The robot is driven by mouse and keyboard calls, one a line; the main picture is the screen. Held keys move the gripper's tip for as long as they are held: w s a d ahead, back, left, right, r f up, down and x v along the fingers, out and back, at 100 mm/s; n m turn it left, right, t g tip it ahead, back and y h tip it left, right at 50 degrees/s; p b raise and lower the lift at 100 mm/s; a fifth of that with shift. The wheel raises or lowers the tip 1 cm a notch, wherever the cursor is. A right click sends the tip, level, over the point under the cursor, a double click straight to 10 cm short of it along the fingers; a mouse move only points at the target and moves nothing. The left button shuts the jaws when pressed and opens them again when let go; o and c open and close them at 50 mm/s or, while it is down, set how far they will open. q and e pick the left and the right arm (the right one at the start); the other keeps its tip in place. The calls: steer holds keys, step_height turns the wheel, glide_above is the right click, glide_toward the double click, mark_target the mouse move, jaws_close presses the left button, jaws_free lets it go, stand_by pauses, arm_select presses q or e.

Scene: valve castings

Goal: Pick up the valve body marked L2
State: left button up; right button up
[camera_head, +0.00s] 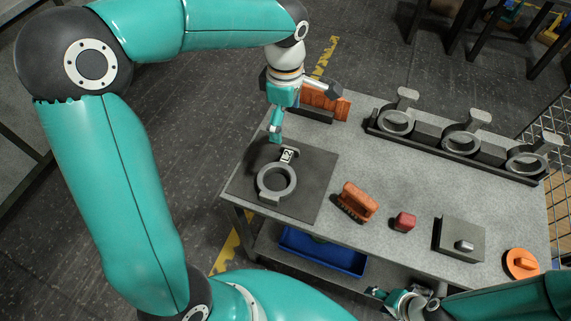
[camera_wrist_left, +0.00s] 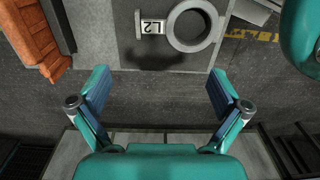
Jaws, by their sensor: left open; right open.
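The valve body marked L2 (camera_head: 289,156) is a grey ring with a short handle bearing a white L2 label. It lies flat on a dark mat (camera_head: 312,196) at the left end of the table. In the left wrist view the same valve body (camera_wrist_left: 153,27) is at the top, ahead of the fingers. My left gripper (camera_head: 275,132) is above the mat's far edge, beyond the handle end and apart from the part. In the left wrist view my left gripper (camera_wrist_left: 158,88) is open and empty. My right gripper (camera_head: 390,299) is low at the near side of the table, open.
A rack (camera_head: 430,143) holds three similar ring castings at the back right. An orange-brown object (camera_head: 328,103) lies behind my left gripper. A blue bin (camera_head: 322,252) is below.

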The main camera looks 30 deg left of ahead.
arm_select(q)
glide_above(287, 156)
steer(key=f, duration=1)
steer(key=shift+s+f+b, duration=0.35)
steer(key=shift+s, duration=0.05)
steer(key=shift+w+f, duration=0.15)
steer(key=shift+f, duration=1.2)
steer(key=shift+w+f, duration=0.1)
steer(key=shift+f, duration=1.25)
steer(key=c, duration=1.8)
steer(key=shift+r, duration=0.1)
steer(key=shift+c, duration=0.4)
steer(key=shift+w+r, duration=0.1)
